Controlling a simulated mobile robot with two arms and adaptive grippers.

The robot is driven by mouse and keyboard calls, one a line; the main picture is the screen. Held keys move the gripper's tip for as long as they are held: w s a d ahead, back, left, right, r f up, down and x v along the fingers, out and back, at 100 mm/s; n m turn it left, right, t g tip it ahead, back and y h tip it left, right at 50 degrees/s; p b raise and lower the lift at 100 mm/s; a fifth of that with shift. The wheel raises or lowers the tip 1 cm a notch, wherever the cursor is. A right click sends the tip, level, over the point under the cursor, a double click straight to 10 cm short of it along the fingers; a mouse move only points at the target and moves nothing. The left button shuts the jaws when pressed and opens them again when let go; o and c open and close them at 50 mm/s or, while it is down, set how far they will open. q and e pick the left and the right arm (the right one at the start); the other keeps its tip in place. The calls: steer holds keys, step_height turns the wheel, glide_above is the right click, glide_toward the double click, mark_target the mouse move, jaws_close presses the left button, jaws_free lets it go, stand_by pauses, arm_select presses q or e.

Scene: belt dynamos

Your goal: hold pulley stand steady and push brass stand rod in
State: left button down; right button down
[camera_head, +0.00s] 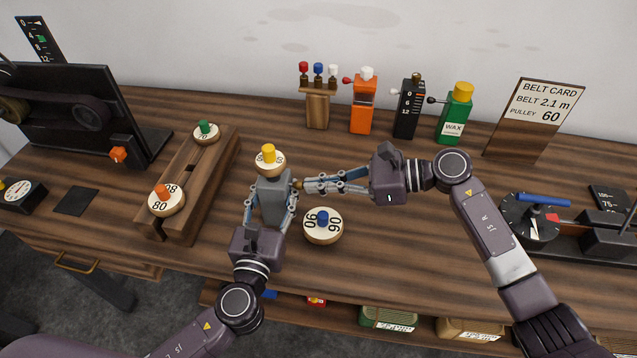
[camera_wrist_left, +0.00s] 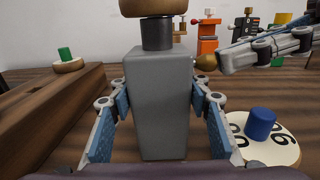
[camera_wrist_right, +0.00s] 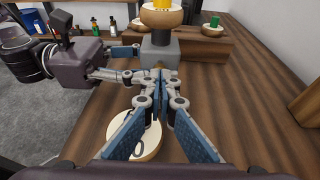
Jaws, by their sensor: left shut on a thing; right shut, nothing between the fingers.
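The pulley stand (camera_head: 271,203) is a grey block on the bench with a wooden pulley with a yellow knob (camera_head: 268,157) on top. My left gripper (camera_head: 270,208) is shut on the stand's grey body, one finger on each side, as the left wrist view (camera_wrist_left: 160,105) shows. The brass stand rod (camera_wrist_left: 207,62) shows as a small round brass end at the stand's right side. My right gripper (camera_head: 306,186) is shut and empty, its fingertips at the brass end; whether they touch it I cannot tell. The right wrist view shows the fingertips (camera_wrist_right: 160,75) in front of the stand.
A pulley marked 90 with a blue knob (camera_head: 322,226) lies just right of the stand. A wooden rack (camera_head: 190,190) with pulleys stands to the left.

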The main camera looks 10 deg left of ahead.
arm_select(q)
steer(key=shift+d, duration=0.1)
arm_select(e)
steer(key=f+v, duration=0.1)
steer(key=v, duration=1.2)
steer(key=shift+d, duration=0.5)
steer(key=shift+r, duration=0.1)
arm_select(q)
steer(key=c, duration=1)
jaws_free()
steer(key=shift+o, duration=0.2)
